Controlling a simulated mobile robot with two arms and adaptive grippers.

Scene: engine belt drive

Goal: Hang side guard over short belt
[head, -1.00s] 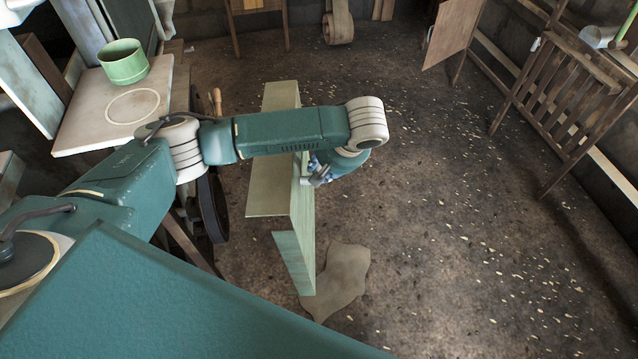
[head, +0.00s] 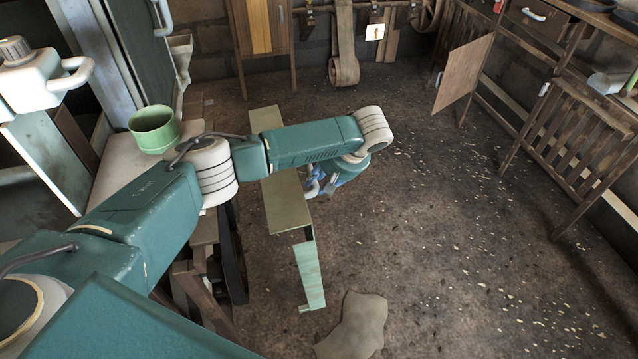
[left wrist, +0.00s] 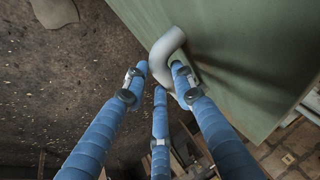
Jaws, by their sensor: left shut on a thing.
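The side guard (head: 287,205) is a pale green sheet-metal piece with a broad panel and flanges, held in the air right of the belt drive in the head view. My left gripper (head: 324,184) is shut on its grey bent handle. In the left wrist view, the blue fingers (left wrist: 160,78) close around the handle (left wrist: 164,48), and the guard's panel (left wrist: 235,65) fills the upper right. A dark belt (head: 232,262) shows left of the guard, apart from it in the picture; I cannot tell if it is the short belt. My right gripper is out of view.
A green cup (head: 155,130) stands on a pale bench top (head: 118,170) at the left. A brown flat patch (head: 355,325) lies on the floor below the guard. Wooden racks (head: 575,140) stand at the right. The middle floor is clear.

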